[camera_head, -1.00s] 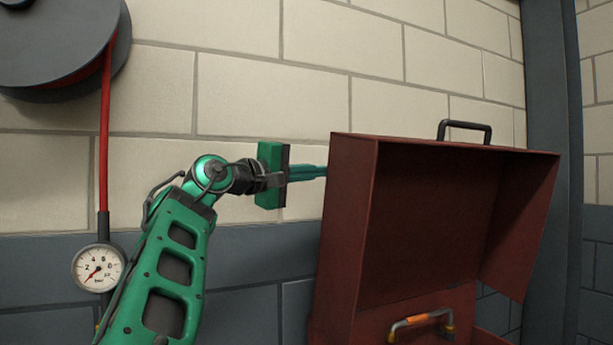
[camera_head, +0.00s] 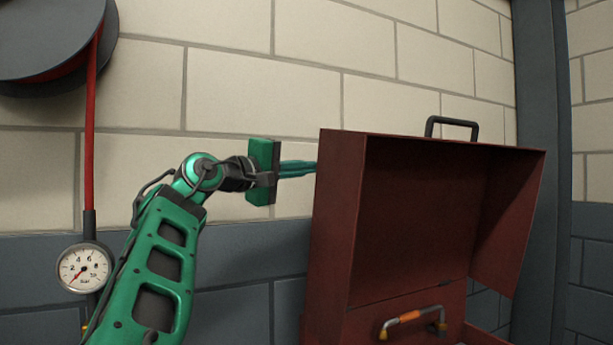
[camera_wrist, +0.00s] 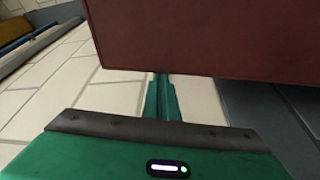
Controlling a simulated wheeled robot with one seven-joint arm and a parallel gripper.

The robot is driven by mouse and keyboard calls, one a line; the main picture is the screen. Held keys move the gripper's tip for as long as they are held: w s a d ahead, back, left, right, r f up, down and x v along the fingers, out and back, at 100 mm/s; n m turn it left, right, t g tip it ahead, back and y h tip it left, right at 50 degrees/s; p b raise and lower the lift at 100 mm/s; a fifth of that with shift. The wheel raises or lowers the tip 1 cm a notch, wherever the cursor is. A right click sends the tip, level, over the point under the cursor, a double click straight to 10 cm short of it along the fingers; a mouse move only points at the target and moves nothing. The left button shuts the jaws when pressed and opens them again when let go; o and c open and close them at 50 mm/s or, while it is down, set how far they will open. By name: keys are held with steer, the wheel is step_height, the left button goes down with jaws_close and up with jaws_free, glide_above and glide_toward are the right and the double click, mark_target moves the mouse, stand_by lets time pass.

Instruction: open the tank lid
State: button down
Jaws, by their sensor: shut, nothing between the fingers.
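The dark red tank lid (camera_head: 412,225) is raised and leans back, with its hollow inside facing the head camera. A black handle (camera_head: 452,125) is on its top edge. My gripper (camera_head: 310,168) is shut and empty at the left side of the lid, with its green fingers pointing right. In the wrist view, the lid's red panel (camera_wrist: 210,35) fills the top and my shut fingers (camera_wrist: 162,95) run up to its lower edge. The fingertips are hidden behind that edge, so I cannot tell whether they touch it.
A metal handle with an orange grip (camera_head: 412,317) is below the open lid. A pressure gauge (camera_head: 84,267) hangs on a red hose (camera_head: 90,140) from a dark reel (camera_head: 50,40) at left. A brick wall (camera_head: 225,90) is behind, and a grey column (camera_head: 540,150) stands at right.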

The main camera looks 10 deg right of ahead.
steer(key=v, duration=1)
steer(key=shift+w+a, duration=0.2)
steer(key=shift+w, duration=0.15)
